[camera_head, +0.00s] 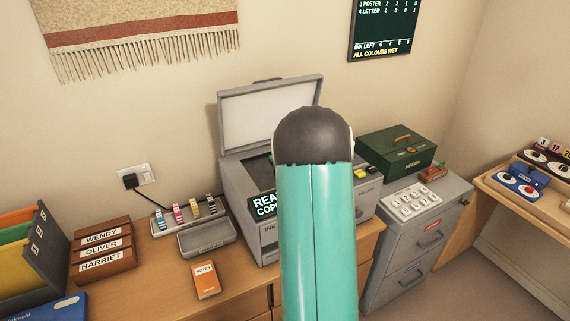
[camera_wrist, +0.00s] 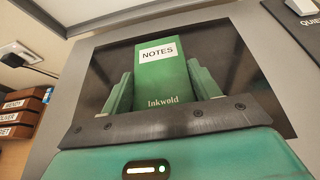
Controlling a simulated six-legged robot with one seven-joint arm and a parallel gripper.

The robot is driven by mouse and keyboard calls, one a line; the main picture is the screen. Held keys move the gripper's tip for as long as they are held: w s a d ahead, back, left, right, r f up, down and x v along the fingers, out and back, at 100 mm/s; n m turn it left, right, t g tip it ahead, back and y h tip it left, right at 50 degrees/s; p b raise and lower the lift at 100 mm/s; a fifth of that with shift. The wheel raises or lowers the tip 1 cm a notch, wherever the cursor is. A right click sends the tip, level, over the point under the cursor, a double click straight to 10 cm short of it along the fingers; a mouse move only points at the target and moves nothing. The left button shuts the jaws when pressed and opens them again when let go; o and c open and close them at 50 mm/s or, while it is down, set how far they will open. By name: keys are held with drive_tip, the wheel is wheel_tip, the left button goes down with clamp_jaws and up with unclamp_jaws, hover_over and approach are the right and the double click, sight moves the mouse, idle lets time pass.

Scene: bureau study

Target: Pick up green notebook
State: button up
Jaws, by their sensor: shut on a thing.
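The green notebook (camera_wrist: 165,82) has a white label reading NOTES and the word Inkwold below it. In the wrist view it stands between the two green fingers of my gripper (camera_wrist: 160,85), which is shut on it. Behind it is the dark glass (camera_wrist: 240,55) of the grey copier; I cannot tell whether the notebook touches the glass. In the head view my teal arm stands in front of the copier (camera_head: 240,185) and hides the notebook and my gripper. The copier's lid (camera_head: 262,112) is open.
An orange notebook (camera_head: 206,280) lies on the desk before a grey tray (camera_head: 207,238).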

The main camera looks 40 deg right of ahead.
drive_tip(key=shift+r, duration=0.1)
drive_tip(key=shift+r, duration=0.55)
drive_tip(key=s+a+r, duration=0.8)
drive_tip(key=s+r, duration=0.3)
drive_tip(key=shift+s+a+r, duration=0.15)
drive_tip(key=shift+r, duration=0.2)
